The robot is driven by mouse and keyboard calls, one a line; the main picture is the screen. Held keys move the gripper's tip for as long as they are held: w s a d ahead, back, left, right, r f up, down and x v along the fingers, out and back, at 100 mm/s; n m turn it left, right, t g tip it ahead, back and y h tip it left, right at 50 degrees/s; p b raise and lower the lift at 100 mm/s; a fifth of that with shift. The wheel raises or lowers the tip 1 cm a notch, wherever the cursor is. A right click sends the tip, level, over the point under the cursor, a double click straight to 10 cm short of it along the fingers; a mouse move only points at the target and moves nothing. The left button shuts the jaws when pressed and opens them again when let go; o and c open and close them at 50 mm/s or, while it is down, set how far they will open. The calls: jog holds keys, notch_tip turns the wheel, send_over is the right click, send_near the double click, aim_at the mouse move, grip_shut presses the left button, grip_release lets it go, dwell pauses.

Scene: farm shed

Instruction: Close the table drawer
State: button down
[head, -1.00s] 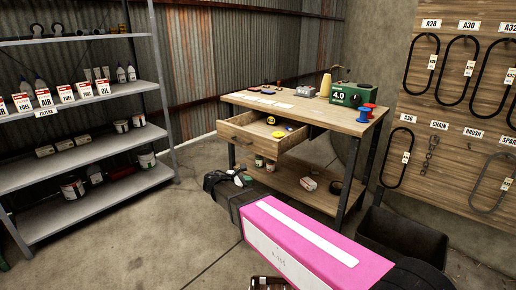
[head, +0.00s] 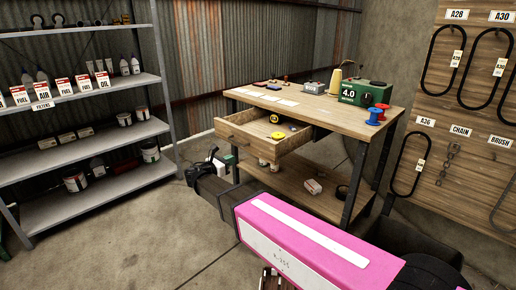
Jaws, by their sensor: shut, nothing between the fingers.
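The wooden table (head: 370,123) stands against the corner of the corrugated wall. Its drawer (head: 260,146) is pulled well out on the front left side. A yellow tape roll (head: 274,118) and another small yellow item (head: 278,135) show in the drawer. My pink and black arm reaches from the lower right towards the table. My gripper (head: 212,153) is small and dark at its far end, just left of the drawer front and apart from it in the picture. It looks shut and empty; its fingertips are hard to make out.
The tabletop holds a green box (head: 362,94), red and blue spools (head: 376,114) and several small items. A metal shelf (head: 90,148) with cans and bottles stands at the left. A wooden tool board (head: 440,100) is at the right. Concrete floor is clear between shelf and table.

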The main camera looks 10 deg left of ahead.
aim_at(257, 147)
jog(key=x, duration=1.4)
jog(key=x, duration=3.1)
jog(key=shift+w+d+r, duration=0.1)
jog(key=shift+w+d, duration=0.1)
